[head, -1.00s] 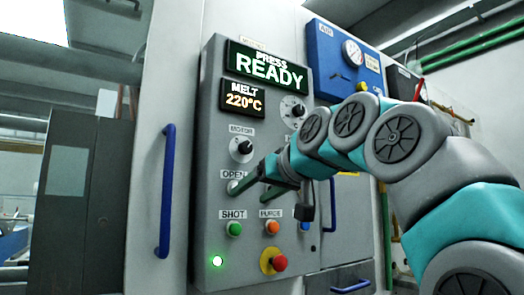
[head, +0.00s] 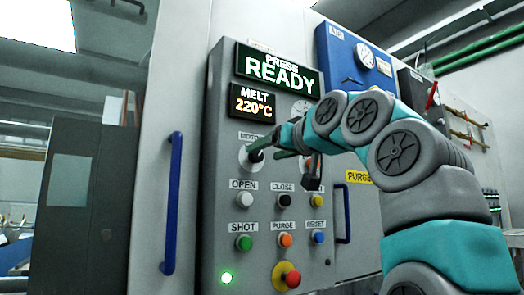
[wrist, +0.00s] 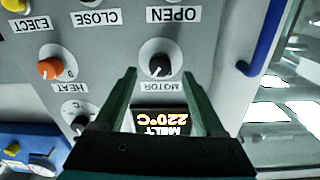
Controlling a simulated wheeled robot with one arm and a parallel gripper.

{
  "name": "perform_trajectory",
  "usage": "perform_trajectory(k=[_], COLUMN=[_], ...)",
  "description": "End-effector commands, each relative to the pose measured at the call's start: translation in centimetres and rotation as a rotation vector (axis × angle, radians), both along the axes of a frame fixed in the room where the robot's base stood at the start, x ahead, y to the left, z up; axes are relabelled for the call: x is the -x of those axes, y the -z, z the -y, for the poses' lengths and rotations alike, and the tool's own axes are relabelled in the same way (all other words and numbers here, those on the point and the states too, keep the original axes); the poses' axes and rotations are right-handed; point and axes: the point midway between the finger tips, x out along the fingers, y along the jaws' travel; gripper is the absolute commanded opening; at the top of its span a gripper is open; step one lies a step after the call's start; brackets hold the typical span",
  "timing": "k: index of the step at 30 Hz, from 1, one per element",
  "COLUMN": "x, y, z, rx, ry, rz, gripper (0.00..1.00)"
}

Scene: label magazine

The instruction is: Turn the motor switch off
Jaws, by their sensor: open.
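The motor switch (wrist: 158,60) is a black rotary knob on a pale round plate, beside its MOTOR label on the grey control panel (head: 222,200). The wrist view shows it upside down, with a light mark on the knob. My gripper (wrist: 158,74) is open, with one finger on each side of the knob as seen from the wrist. I cannot tell whether the fingers touch it. In the head view my gripper (head: 264,149) is at the switch (head: 246,163) and hides part of it.
The green READY display (head: 278,68) and orange MELT display (head: 252,104) sit above. Below are the white OPEN button (head: 244,200), green SHOT button (head: 244,243) and red stop button (head: 291,279). An orange HEAT knob (wrist: 52,68) is beside the switch. A blue handle (head: 172,203) stands left.

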Motion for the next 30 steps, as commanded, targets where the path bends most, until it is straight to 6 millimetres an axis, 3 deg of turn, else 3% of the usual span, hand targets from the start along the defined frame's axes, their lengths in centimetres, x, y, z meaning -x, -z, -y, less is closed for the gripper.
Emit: perform_trajectory(k=[6, 16, 30], x=[-2.3, -2.6, -2.6], y=[0.0, 0.1, 0.0], z=[-1.5, -1.7, -1.7], rx=[0.002, 0.001, 0.001], ry=[0.000, 0.000, 0.000], rz=[-0.003, -0.001, 0.000], gripper=[0.72, 0.72, 0.19])
